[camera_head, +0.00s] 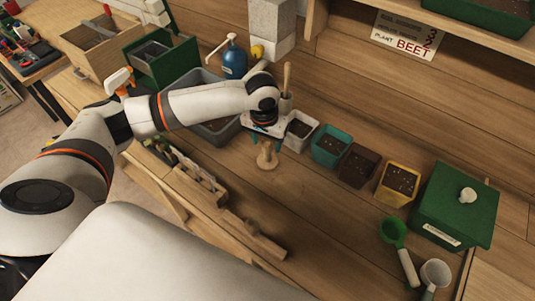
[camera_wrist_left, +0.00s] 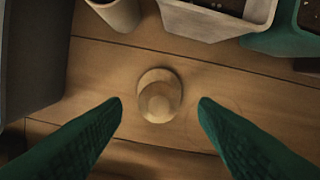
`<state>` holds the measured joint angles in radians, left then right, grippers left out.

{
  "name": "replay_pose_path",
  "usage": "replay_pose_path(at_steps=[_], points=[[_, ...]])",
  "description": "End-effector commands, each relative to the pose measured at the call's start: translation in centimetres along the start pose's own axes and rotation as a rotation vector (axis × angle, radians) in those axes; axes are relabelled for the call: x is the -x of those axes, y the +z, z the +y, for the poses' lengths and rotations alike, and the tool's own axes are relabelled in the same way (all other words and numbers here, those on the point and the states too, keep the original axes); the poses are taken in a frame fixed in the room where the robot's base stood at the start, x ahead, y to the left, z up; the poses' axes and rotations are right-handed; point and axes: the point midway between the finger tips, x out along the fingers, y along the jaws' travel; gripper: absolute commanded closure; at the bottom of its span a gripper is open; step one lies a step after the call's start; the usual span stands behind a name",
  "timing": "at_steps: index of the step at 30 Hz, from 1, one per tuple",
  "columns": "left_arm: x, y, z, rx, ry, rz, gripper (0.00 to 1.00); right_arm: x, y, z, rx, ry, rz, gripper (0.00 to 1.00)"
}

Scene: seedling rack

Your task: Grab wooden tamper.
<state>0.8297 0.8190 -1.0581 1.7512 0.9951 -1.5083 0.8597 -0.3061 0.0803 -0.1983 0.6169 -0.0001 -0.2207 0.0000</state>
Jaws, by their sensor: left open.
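The wooden tamper (camera_head: 267,158) stands upright on the wooden bench, with its round base on the boards. In the left wrist view the tamper (camera_wrist_left: 159,93) is seen from above as a round knob over a wider disc, centred between the fingertips and slightly ahead of them. My left gripper (camera_head: 264,138) points down over the tamper, its green fingers spread and nothing held; it also shows in the left wrist view (camera_wrist_left: 160,104). I cannot tell whether the fingers reach down to the knob's height. My right gripper is not in view.
Behind the tamper stand a white pot (camera_head: 300,122), a teal pot (camera_head: 331,138), a brown pot (camera_head: 357,180) and a yellow pot (camera_head: 381,194). A grey tray (camera_head: 218,140) is at left, and a green lidded box (camera_head: 437,198) at right. Bench in front is mostly clear.

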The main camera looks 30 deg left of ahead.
Motion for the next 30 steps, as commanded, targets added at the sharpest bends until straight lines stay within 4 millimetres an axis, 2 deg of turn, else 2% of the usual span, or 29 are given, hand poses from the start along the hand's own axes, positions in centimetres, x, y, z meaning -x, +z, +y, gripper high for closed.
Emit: replay_pose_path(at_steps=[6, 10, 19, 28, 30], points=[[-2.8, 0.4, 0.2, 0.000, 0.002, 0.003, 0.46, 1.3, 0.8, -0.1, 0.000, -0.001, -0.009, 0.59], [-4.5, 0.3, 0.1, -0.001, 0.000, 0.002, 0.46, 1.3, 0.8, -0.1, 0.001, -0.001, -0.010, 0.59], [-5.0, 0.3, 0.1, -0.002, 0.000, -0.001, 0.46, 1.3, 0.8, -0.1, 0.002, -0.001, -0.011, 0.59], [-5.0, 0.3, 0.1, -0.002, 0.000, -0.001, 0.95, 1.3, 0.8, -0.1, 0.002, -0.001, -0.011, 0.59], [-5.0, 0.4, 0.1, -0.002, 0.000, -0.001, 0.95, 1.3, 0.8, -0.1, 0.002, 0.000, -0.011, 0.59]])
